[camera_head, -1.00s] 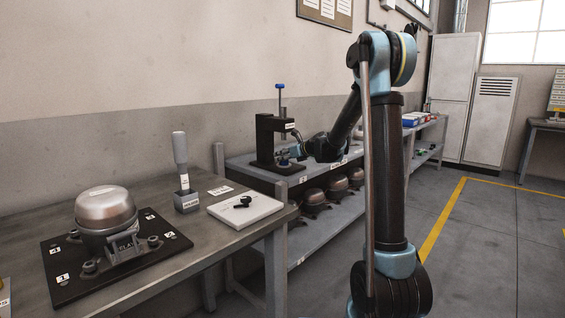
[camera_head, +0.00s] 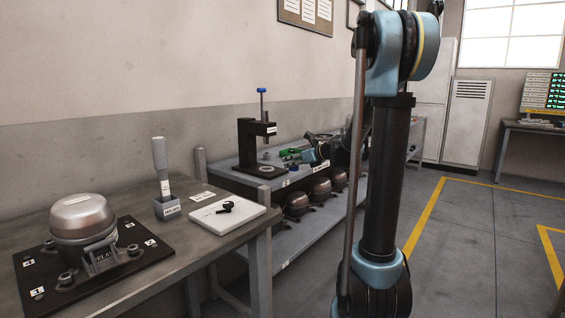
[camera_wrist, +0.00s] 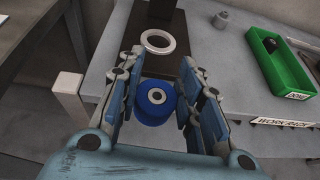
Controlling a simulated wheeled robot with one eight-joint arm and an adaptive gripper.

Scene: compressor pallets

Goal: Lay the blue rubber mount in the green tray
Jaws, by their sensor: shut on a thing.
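The blue rubber mount (camera_wrist: 155,100) is a round blue piece with a metal centre. In the wrist view it sits between the two fingers of my gripper (camera_wrist: 157,97), which is shut on it. The green tray (camera_wrist: 290,85) lies on the bench to the right of my gripper, apart from it, with a dark round piece near its far end. In the head view the green tray (camera_head: 289,151) shows small beside my gripper (camera_head: 297,162); the mount cannot be made out there.
A black press (camera_head: 246,150) stands left of my gripper; a pale ring (camera_wrist: 158,41) lies on its base. A small grey cylinder (camera_wrist: 221,19) is on the bench (camera_wrist: 205,55). Compressors (camera_head: 321,188) sit on the shelf below. A compressor (camera_head: 83,217) stands on the near table.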

